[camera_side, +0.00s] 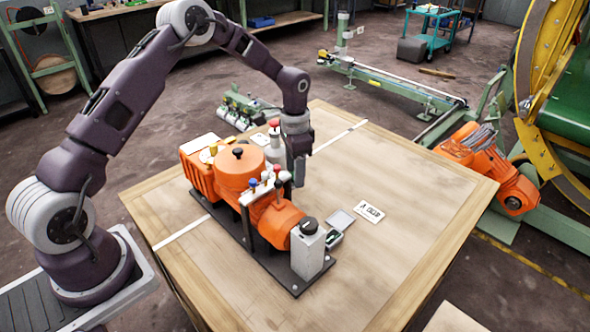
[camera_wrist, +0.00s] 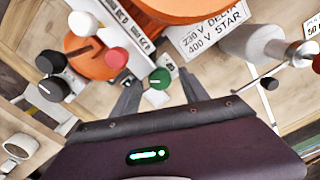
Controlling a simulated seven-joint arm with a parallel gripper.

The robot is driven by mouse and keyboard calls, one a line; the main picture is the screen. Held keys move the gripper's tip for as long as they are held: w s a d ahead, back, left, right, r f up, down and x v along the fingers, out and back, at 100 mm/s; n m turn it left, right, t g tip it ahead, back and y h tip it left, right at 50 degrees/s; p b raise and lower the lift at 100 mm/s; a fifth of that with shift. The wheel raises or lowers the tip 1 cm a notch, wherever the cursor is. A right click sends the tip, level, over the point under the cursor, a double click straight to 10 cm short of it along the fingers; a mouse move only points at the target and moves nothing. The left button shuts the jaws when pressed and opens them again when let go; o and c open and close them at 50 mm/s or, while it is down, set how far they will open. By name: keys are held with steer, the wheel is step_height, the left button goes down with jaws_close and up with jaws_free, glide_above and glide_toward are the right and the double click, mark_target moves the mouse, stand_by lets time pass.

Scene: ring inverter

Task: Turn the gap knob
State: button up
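No readable label marks the gap knob, so I cannot tell which knob it is. A green knob (camera_wrist: 159,79) with a white line shows between my fingers in the wrist view. My gripper (camera_wrist: 158,89) has its two fingers apart; whether they touch the green knob is unclear. In the side view my gripper (camera_side: 298,181) points down just right of the orange machine (camera_side: 238,172). Black knobs (camera_wrist: 53,88) lie farther left. The green knob is not distinct in the side view.
A grey box with a black top (camera_side: 309,250) stands at the machine's front end. A grey cylinder with a red top (camera_side: 274,148) stands behind. A printed card (camera_side: 369,211) and a small open case (camera_side: 338,226) lie on the table (camera_side: 420,190). Its right side is mostly clear.

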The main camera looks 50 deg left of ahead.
step_height(320, 180, up, 7)
steer(key=shift+r, duration=0.1)
stand_by(0.4)
steer(key=n, duration=0.9)
steer(key=shift+s, duration=0.1)
steer(key=shift+f+n, duration=0.25)
steer(key=shift+n, duration=0.35)
step_height(320, 180, down, 7)
steer(key=shift+r, duration=0.1)
